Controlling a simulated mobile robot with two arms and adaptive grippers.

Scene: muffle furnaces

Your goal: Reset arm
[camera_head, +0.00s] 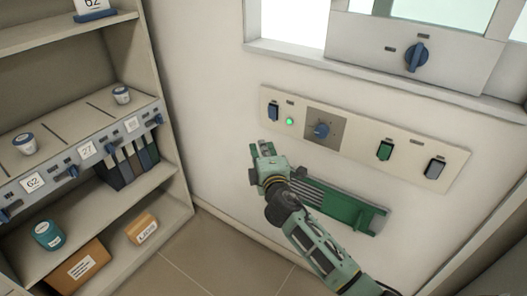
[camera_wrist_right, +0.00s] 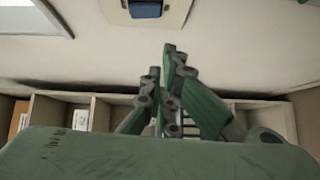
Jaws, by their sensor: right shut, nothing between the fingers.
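My right gripper (camera_head: 261,150) is raised in front of the wall, just below the left end of a beige control panel (camera_head: 357,136). It looks shut and empty, and it also shows in the right wrist view (camera_wrist_right: 163,62) with its fingers close together. The panel carries a dark blue switch (camera_head: 273,112), a lit green lamp (camera_head: 289,121), a blue knob (camera_head: 321,130), a green switch (camera_head: 385,150) and a grey switch (camera_head: 434,168). My left gripper is not in view.
A shelf unit (camera_head: 150,120) on the left holds small jars, binders, a teal tin (camera_head: 48,235) and boxes. A green wall-mounted rack (camera_head: 345,208) is partly behind my right arm. A blue knob (camera_head: 416,56) sits on the upper panel. The floor (camera_head: 215,262) between shelf and wall looks clear.

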